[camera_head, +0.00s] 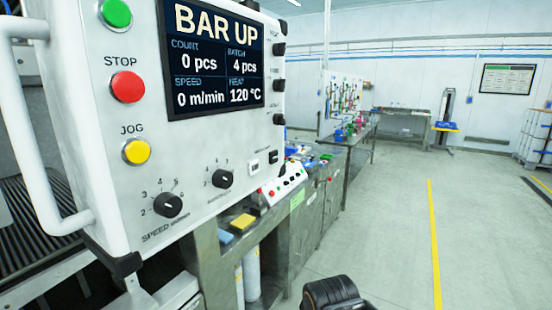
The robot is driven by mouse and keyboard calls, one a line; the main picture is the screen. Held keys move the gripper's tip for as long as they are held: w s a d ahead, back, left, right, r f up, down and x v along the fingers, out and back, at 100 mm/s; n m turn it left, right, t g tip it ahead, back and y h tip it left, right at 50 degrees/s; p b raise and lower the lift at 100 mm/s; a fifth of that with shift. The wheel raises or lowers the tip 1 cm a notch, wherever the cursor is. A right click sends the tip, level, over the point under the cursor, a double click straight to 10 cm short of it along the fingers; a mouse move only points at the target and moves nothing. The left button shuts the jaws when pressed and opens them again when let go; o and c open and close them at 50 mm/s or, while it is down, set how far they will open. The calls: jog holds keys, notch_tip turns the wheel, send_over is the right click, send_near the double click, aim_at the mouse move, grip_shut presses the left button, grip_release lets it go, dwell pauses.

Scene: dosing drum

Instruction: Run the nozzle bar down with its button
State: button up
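A white control panel (96,120) fills the left of the view. Its display (215,60) reads BAR UP, count 0 pcs, batch 4 pcs, speed 0 m/min and heat 120 °C. A green button (116,13), a red STOP button (127,87) and a yellow JOG button (136,152) run down its face. Several small black buttons (279,85) line the display's right side; I cannot read their labels. No button is clearly marked for the nozzle bar, and I cannot make out the bar. A dark part of my arm shows at the bottom; my gripper's fingers are not visible.
A SPEED knob (168,205) and another knob (222,179) sit low on the panel. A white handle (22,120) sticks out at its left. A low sloped box (284,187) with small buttons stands on the bench behind. The floor (390,220) to the right is clear.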

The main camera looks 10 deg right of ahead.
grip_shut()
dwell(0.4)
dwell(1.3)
